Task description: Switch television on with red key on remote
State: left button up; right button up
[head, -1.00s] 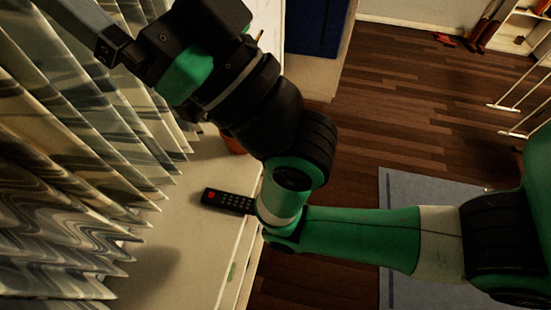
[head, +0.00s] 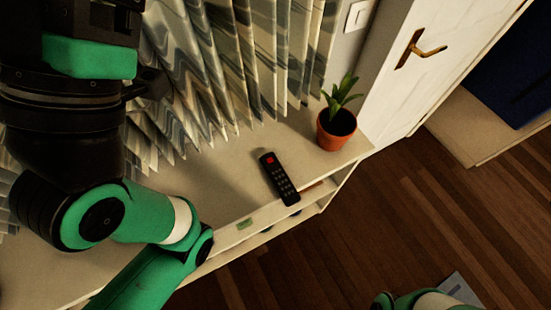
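The black remote (head: 279,179) lies on the pale top of a low cabinet in the head view. Its red key (head: 269,160) is at its upper end, facing up, and nothing covers it. My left arm's green and black links fill the left side of the head view, left of the remote and apart from it. The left gripper's fingers are outside the frame at the top left. Only a green part of my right arm shows at the bottom edge, and its gripper is not seen. No television is in view.
A potted plant (head: 337,126) in a terracotta pot stands right of the remote, near the cabinet's end. Patterned curtains (head: 235,60) hang behind the cabinet top (head: 222,196). A white door (head: 440,50) stands at the upper right. Wooden floor (head: 400,240) lies in front.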

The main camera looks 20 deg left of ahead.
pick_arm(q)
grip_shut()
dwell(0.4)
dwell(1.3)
